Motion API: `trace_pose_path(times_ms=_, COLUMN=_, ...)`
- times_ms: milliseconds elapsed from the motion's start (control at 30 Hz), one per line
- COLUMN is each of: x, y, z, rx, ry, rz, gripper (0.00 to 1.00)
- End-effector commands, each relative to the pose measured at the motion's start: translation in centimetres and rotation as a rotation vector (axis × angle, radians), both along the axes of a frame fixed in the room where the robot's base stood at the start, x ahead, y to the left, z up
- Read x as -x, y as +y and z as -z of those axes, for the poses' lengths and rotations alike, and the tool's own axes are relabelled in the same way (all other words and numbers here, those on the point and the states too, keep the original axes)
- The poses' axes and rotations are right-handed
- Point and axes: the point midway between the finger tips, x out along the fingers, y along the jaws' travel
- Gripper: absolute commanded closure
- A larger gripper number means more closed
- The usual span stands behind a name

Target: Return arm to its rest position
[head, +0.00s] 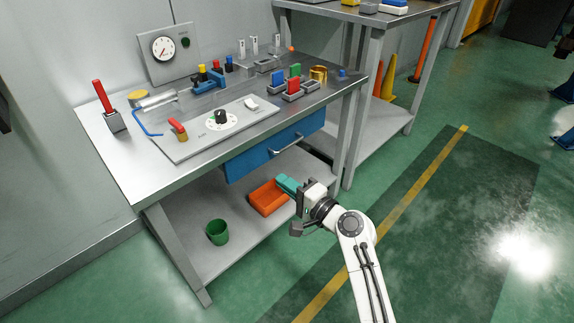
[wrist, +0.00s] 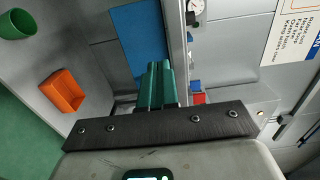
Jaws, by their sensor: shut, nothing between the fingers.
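My gripper (head: 288,185) is in front of the workbench (head: 173,191), below the level of its top and near the blue drawer (head: 262,149). Its teal fingers are together with nothing between them. In the wrist view the fingers (wrist: 155,80) also lie side by side, with the blue drawer front (wrist: 138,36) beyond them. My white arm reaches up from the bottom edge of the head view, bent at the elbow.
An orange bin (head: 268,198) and a green cup (head: 217,232) stand on the bench's lower shelf. The benchtop holds a dial panel (head: 218,119), a gauge (head: 164,48) and several small coloured parts. A second bench stands behind. Open green floor lies to the right.

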Motion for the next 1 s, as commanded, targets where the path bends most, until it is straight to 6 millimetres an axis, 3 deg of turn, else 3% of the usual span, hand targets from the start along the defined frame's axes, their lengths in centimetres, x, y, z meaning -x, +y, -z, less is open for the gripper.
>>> trace_pose_path(times_ms=133, x=0.2, y=-0.2, z=0.1, rx=0.004, ry=-0.001, rz=-0.001, gripper=1.0)
trace_pose_path(times_ms=233, x=1.2, y=-0.7, z=1.3, rx=0.054, ry=-0.001, rz=-0.011, gripper=1.0)
trace_pose_path(times_ms=367, x=5.1, y=-2.7, z=5.0, rx=0.251, ry=-0.003, rz=-0.056, gripper=1.0)
trace_pose_path(times_ms=500, x=11.7, y=-6.9, z=10.4, rx=0.562, ry=0.027, rz=-0.135, gripper=1.0)
trace_pose_path(times_ms=700, x=22.1, y=-14.2, z=15.6, rx=0.966, ry=0.143, rz=-0.259, gripper=1.0)
trace_pose_path(times_ms=833, x=29.0, y=-18.9, z=17.0, rx=1.174, ry=0.255, rz=-0.34, gripper=1.0)
trace_pose_path(times_ms=1000, x=36.1, y=-23.6, z=16.9, rx=1.352, ry=0.398, rz=-0.424, gripper=1.0)
